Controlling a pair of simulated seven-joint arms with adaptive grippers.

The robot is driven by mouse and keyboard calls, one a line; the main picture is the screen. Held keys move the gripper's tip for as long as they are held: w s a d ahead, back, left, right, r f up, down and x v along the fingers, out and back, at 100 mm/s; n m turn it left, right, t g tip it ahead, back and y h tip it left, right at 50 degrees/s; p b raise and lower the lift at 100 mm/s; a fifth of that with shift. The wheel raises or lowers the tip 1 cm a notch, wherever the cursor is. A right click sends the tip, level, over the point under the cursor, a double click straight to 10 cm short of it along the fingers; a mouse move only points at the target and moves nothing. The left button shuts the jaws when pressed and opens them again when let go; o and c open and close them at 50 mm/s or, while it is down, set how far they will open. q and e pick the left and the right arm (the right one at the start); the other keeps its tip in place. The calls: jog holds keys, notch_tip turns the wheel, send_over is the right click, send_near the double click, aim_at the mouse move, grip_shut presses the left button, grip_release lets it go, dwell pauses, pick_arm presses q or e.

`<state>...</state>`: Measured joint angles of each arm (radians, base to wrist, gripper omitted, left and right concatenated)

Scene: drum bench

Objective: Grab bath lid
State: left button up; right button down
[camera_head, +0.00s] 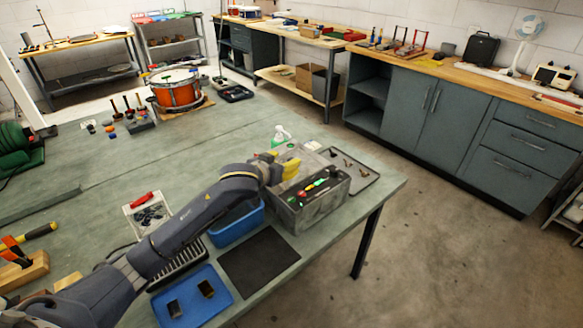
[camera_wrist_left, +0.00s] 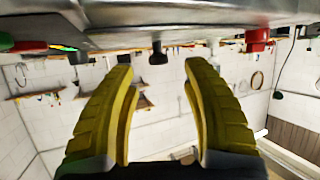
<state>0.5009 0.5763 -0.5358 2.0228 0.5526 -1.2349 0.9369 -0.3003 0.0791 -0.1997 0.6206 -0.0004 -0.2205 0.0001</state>
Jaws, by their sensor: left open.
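A grey metal box (camera_head: 318,213), which seems to be the bath, stands near the table's right end. Its top shows a dark area with green and red parts. My left gripper (camera_head: 286,167) is at the back left of this box, its yellow fingers over the box's edge. In the left wrist view, the fingers (camera_wrist_left: 157,69) are apart and empty. A grey metal surface (camera_wrist_left: 200,14) lies close beyond their tips, with a small dark knob (camera_wrist_left: 158,53) between the finger lines. I cannot tell clearly whether this is the bath lid. My right gripper is not in view.
A flat grey tray (camera_head: 364,181) with small dark items lies right of the box. A green-and-white bottle (camera_head: 281,136) stands behind. A blue bin (camera_head: 236,228), black mat (camera_head: 262,268) and blue tray (camera_head: 216,286) are nearer.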

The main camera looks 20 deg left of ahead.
aim_at(291, 159)
pick_arm(q)
jog(key=shift+x, duration=2.55)
jog(key=shift+d, duration=0.1)
jog(key=shift+c, duration=0.3)
jog(key=shift+s, duration=0.1)
grip_shut()
